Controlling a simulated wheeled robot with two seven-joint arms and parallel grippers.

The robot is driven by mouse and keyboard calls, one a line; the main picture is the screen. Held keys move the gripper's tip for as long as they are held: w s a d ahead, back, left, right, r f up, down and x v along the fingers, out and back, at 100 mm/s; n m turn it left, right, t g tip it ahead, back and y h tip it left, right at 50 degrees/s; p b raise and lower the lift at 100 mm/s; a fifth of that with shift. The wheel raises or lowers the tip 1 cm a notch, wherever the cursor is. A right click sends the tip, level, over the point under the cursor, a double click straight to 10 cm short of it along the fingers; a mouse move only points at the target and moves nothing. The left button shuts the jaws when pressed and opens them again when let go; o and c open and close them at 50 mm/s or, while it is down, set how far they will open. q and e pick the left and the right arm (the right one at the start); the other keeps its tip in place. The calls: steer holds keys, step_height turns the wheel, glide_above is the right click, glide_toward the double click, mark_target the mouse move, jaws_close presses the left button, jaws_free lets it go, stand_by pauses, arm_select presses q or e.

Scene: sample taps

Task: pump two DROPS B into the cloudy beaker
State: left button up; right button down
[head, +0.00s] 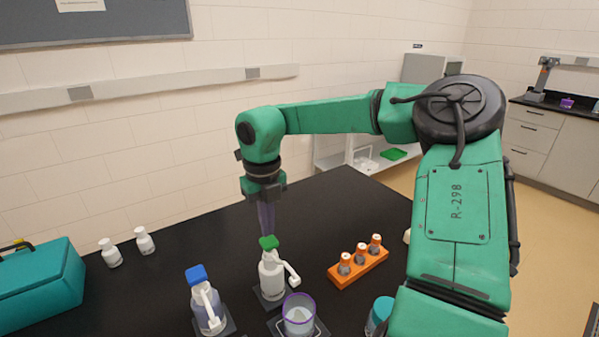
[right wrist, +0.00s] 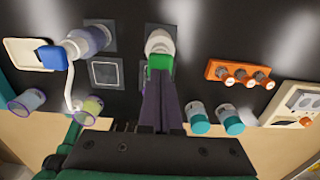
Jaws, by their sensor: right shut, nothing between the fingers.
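A white pump bottle with a green head (head: 270,280) stands on a dark pad, its spout pointing toward a purple-rimmed beaker (head: 299,318) with pale, cloudy-looking contents. A second pump bottle with a blue head (head: 208,308) stands to the left. No bottle label is readable, so I cannot tell which is DROPS B. My right gripper (head: 267,232) is shut and empty, pointing down directly above the green head. In the right wrist view its fingertips (right wrist: 161,76) overlap the green head (right wrist: 160,63); contact cannot be told. The fingers hide most of the beaker there. My left gripper is out of view.
An orange rack (head: 358,267) with small bottles stands to the right, and a teal-capped jar (head: 380,312) at the front. Two white bottles (head: 145,241) and a teal box (head: 40,285) are at left. Two more beakers (right wrist: 25,102) (right wrist: 88,110) stand near the front edge.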

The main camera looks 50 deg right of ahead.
stand_by(0.5)
step_height(320, 180, up, 6)
steer(key=p, duration=0.4)
stand_by(0.3)
steer(key=shift+f, duration=0.1)
